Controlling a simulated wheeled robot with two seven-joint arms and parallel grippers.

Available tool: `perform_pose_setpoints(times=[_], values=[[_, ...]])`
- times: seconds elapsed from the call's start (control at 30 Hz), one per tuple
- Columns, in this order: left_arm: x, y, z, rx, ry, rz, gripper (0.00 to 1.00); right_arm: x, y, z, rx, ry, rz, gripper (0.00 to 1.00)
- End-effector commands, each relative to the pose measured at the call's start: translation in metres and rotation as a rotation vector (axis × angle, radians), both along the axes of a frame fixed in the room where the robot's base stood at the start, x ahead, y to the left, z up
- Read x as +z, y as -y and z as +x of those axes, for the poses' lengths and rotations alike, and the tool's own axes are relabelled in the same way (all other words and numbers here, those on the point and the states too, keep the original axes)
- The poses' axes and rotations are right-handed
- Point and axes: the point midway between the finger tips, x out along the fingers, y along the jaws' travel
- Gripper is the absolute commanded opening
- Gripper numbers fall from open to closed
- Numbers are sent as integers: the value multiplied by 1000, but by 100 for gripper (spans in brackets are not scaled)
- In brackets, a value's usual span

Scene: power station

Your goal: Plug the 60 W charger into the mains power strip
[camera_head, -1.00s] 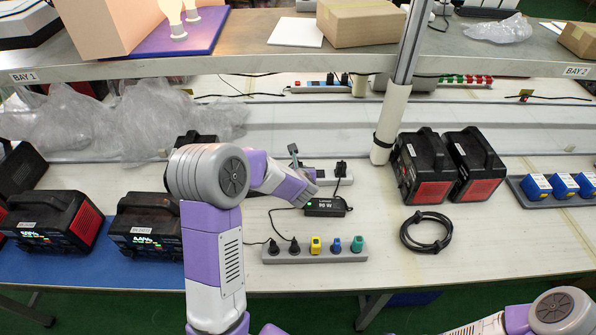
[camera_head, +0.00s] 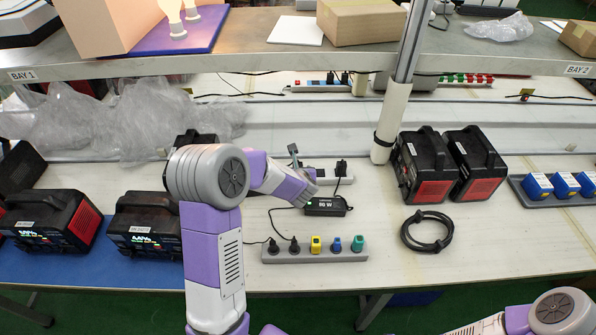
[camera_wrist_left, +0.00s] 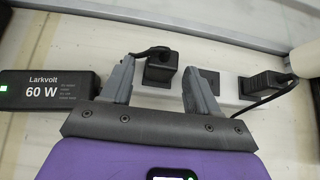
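The 60 W charger (camera_wrist_left: 45,90), a black Larkvolt box with a green light, lies at the left of the left wrist view. In the head view my arm seems to hide it. The mains power strip (camera_wrist_left: 228,88) is pale, with dark sockets. A black plug (camera_wrist_left: 162,66) with a cable leading left stands over a socket and looks seated, though its pins are hidden. My left gripper (camera_wrist_left: 158,82) is open around this plug, with gaps on both sides; it also shows in the head view (camera_head: 304,163). My right gripper is outside the frames.
Another black plug (camera_wrist_left: 265,84) sits at the strip's right end. A second charger (camera_head: 326,206), a grey strip with coloured plugs (camera_head: 315,256) and a coiled cable (camera_head: 427,231) lie in front. A white post (camera_head: 391,125) stands to the right. A shelf (camera_head: 250,60) overhangs the back.

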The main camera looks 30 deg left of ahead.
Motion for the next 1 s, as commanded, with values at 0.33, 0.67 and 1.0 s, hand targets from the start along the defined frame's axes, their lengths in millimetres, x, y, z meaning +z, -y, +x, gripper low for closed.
perform_pose_setpoints(times=[0.33,0.67,1.0], values=[[3,2,-2,-1,0,-1,63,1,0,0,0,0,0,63],[34,24,-37,-3,1,0,63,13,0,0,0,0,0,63],[45,33,-52,-1,0,0,63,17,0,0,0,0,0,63]])
